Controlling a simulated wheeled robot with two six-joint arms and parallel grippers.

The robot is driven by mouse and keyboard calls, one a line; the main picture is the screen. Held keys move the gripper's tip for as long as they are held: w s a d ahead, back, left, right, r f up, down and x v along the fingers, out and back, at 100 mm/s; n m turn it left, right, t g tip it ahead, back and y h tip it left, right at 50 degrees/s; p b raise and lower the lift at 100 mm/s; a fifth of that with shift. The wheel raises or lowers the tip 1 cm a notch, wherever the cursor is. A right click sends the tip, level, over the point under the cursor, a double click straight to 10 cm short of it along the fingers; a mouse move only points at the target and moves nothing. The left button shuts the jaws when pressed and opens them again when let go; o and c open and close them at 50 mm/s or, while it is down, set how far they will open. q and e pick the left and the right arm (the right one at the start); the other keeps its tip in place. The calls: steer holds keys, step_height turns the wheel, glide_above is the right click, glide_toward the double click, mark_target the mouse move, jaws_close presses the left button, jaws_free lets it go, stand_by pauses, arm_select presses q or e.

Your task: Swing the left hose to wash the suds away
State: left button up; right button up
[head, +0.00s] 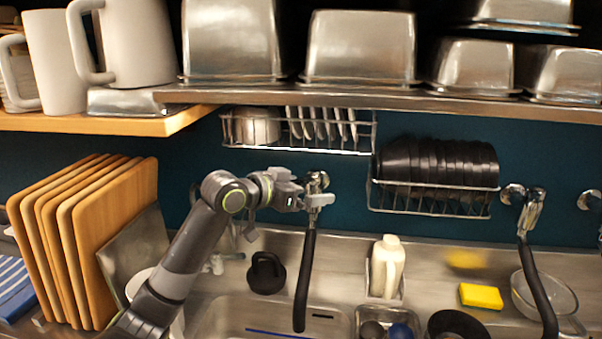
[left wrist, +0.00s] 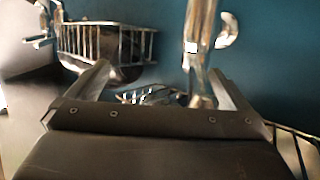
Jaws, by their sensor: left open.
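The left hose (head: 304,280) is black and hangs down over the sink (head: 222,316) from a chrome wall fitting (head: 317,180). My left gripper (head: 316,201) is at the top of this hose, just below the fitting. In the left wrist view my left gripper (left wrist: 160,78) is open, and a chrome pipe (left wrist: 200,55) shows between its fingers, nearer the right one. I cannot tell whether a finger touches it. No suds can be made out in the visible part of the sink. My right gripper is not in view.
A second black hose (head: 537,285) hangs at the right. A cream bottle (head: 387,268), a yellow sponge (head: 481,296) and a glass bowl (head: 545,292) stand along the counter. Wooden boards (head: 120,215) stand at left. Wire racks (head: 430,200) and a metal shelf (head: 400,100) are above.

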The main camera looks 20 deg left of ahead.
arm_select(q)
steer(key=shift+d, duration=0.2)
steer(key=s+a+r+p, duration=0.1)
steer(key=s+r+p, duration=0.1)
steer(key=s+p, duration=0.5)
steer(key=shift+s+a+r, duration=0.15)
steer(key=shift+s+r, duration=0.25)
steer(key=shift+s, duration=0.1)
stand_by(0.5)
steer(key=shift+w, duration=0.15)
